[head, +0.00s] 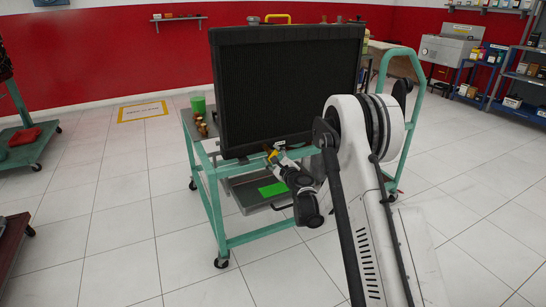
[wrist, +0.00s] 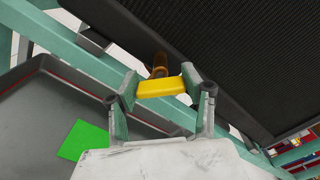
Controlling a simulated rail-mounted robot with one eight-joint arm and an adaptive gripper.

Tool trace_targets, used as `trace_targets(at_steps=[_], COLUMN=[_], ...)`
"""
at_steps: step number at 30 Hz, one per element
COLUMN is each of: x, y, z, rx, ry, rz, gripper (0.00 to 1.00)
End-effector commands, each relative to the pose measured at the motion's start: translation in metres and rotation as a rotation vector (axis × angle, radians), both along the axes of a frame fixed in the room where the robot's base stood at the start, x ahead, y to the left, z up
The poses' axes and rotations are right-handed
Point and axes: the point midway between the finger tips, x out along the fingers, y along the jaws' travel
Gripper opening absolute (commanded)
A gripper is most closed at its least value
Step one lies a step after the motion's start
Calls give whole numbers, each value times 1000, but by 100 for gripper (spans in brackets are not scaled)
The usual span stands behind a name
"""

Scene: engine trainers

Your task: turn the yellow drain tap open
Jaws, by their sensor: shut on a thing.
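The yellow drain tap (wrist: 161,88) sits at the lower edge of the black radiator (head: 290,88), with a brass-coloured stem (wrist: 159,64) behind its flat handle. My gripper (wrist: 160,90) has one finger on each end of the yellow handle and is shut on it. In the wrist view the handle lies roughly crosswise, slightly tilted. In the head view my gripper (head: 274,155) is at the radiator's bottom edge, and a small patch of yellow shows there. The radiator also fills the upper right of the wrist view (wrist: 235,50).
The radiator stands on a green wheeled frame (head: 213,205). A grey tray (head: 245,195) with a bright green patch (head: 272,189) lies below the tap. A green cup (head: 198,104) and brass-coloured parts (head: 201,125) stand left of the radiator.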

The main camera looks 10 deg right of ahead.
Motion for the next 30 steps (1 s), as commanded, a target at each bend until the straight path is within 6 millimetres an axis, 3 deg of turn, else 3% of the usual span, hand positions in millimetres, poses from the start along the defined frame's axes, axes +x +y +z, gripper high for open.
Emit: trace_targets(at_steps=[18, 30], x=[-1, -1], y=[1, 1], z=[-2, -3], rx=[-530, -701], ry=[-116, -153], rz=[0, 0], gripper=[17, 17])
